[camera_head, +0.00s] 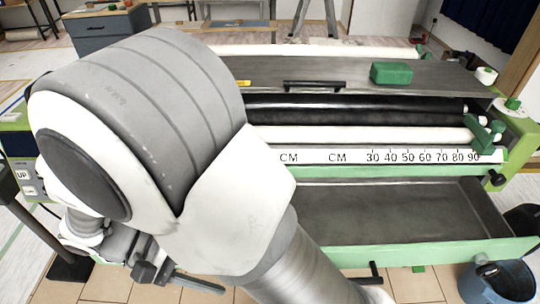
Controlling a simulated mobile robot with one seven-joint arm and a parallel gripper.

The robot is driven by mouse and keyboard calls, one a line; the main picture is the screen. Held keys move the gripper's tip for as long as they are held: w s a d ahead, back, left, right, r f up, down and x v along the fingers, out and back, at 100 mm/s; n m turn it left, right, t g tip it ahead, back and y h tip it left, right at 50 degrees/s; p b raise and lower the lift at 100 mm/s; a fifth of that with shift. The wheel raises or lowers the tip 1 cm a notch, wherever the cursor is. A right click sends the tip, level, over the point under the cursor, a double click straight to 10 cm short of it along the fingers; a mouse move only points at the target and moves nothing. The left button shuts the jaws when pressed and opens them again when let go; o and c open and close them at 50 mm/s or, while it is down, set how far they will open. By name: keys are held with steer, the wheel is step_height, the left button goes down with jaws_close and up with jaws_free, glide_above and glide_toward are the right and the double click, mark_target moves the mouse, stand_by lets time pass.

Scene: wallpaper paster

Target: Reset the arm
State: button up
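My arm fills the left and middle of the view, with a large grey and white joint at upper left and a link running down to the bottom edge. Dark grey parts that look like my gripper (160,270) show low at the left, partly hidden behind the arm. I cannot tell whether its fingers are open or shut, and I see nothing held in it.
The green wallpaper paster (440,251) stands close behind my arm, with an open grey tray (400,215), rollers and a ruler strip (420,156). A green block (391,73) lies on its grey lid (350,74). A blue bucket (497,283) stands at lower right.

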steer(key=w+d+r+m+y, duration=0.4)
steer(key=w+d+r+y, duration=0.2)
steer(key=d+r+y, duration=0.35)
steer(key=d+r+m+t+y, duration=0.1)
steer(key=d+r+m+t, duration=0.45)
steer(key=d, duration=0.85)
step_height(320, 180, up, 19)
steer(key=n+p, duration=0.1)
steer(key=p, duration=1.6)
steer(key=shift+s, duration=0.4)
